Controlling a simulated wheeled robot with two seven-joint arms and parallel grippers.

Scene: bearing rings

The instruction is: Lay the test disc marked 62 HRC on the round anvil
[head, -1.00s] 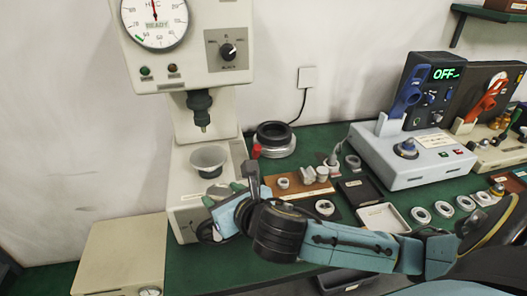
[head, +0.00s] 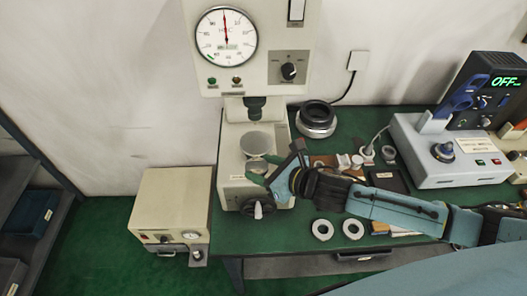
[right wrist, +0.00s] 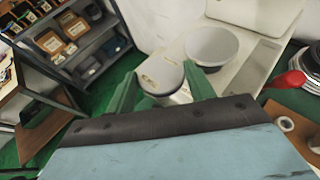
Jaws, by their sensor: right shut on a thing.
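The round anvil (head: 257,143), a pale grey disc-topped piece, stands on the white hardness tester below its dark indenter (head: 254,108). It also shows in the right wrist view (right wrist: 213,44). My right gripper (head: 264,169) is just in front of the anvil and a little below its top in the picture. Its green fingers (right wrist: 160,92) are shut on a pale round test disc (right wrist: 161,71). Dark marks show on the disc, but I cannot read them. The disc appears beside the anvil, apart from it. My left gripper is not in view.
The tester's dial (head: 226,37) and selector knob (head: 289,71) are above the anvil. A black-topped ring stand (head: 316,119) is behind to the right. Two pale rings (head: 337,229) lie near the bench front. A beige box (head: 172,212) stands left of the tester.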

